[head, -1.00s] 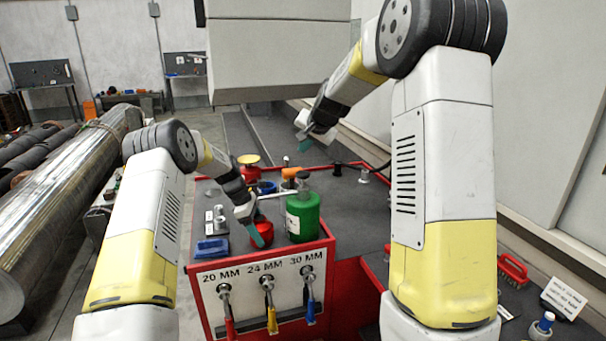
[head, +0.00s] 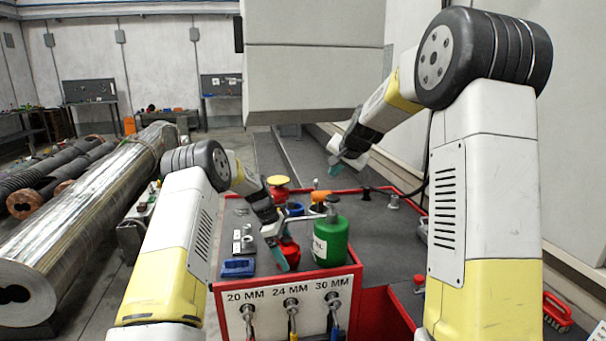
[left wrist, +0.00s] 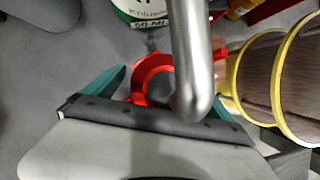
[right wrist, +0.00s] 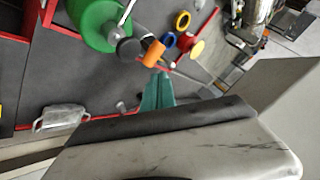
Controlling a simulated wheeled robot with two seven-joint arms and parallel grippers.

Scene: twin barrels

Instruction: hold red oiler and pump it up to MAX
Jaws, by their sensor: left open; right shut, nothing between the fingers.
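The red oiler (head: 290,254) stands on the grey top of the red-edged cart, beside the green can. In the head view my left gripper (head: 276,248) is at the oiler's left side and partly covers it. In the left wrist view the oiler (left wrist: 150,72) shows as a red rounded shape between the open teal fingers, with a grey metal tube crossing in front. I cannot tell whether the fingers touch it. My right gripper (head: 338,164) is shut and empty, above the cart's far side; its teal fingers (right wrist: 158,92) are together. No MAX mark is readable.
The green can (head: 330,240) stands close to the oiler's right. A blue item (head: 238,267) and small metal parts lie to its left. Yellow, orange and blue items stand behind. Tools hang on the cart's white front panel (head: 290,297). The cart top's right side is mostly clear.

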